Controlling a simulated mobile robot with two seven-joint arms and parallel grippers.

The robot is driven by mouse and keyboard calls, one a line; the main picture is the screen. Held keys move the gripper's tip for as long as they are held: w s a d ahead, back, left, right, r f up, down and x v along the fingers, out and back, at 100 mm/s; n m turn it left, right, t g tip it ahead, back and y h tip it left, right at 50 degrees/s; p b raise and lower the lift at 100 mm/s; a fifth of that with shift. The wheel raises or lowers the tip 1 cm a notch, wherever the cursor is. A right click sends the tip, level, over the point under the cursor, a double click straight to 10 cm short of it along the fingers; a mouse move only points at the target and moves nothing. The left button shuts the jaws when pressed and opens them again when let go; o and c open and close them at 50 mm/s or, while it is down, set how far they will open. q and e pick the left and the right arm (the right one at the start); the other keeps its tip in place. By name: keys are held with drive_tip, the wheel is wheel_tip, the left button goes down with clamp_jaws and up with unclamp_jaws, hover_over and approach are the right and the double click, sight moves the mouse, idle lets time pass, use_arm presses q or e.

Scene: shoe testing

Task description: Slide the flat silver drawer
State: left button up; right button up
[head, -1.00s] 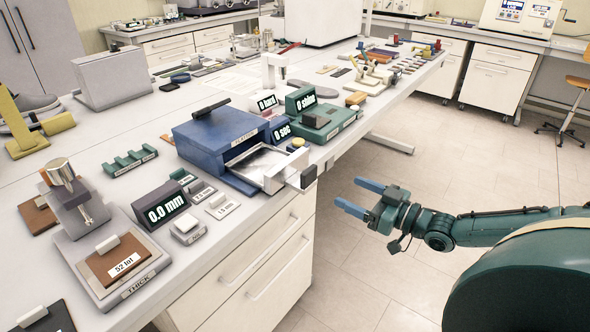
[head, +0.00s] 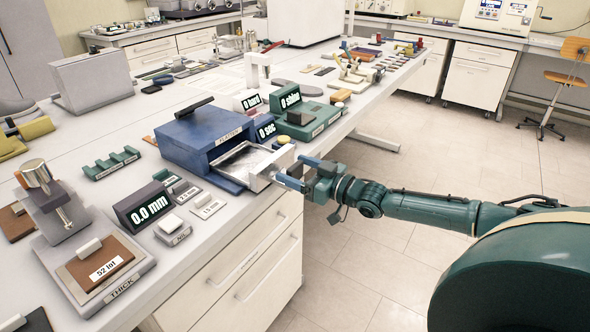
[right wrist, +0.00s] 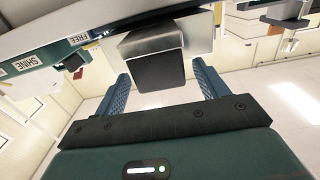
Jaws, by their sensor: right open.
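The flat silver drawer (head: 250,162) sticks out of the front of the blue box (head: 205,135) on the bench. A block-shaped handle with a dark end is at its outer end. My right gripper (head: 294,174) is open at that handle, with its blue fingers reaching toward it. In the right wrist view the handle (right wrist: 152,65) stands between the two open fingers of the gripper (right wrist: 160,90), with a gap visible on each side. In the head view the fingers partly hide the handle. My left gripper is not in view.
A green device with a display (head: 308,120) stands right behind the drawer. A 0.0 mm display (head: 145,205) and small labelled blocks lie to the left. White bench cabinets (head: 250,265) are below the drawer.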

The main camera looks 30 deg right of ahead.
drive_tip(key=shift+w+a, duration=0.2)
drive_tip(key=shift+w, duration=0.25)
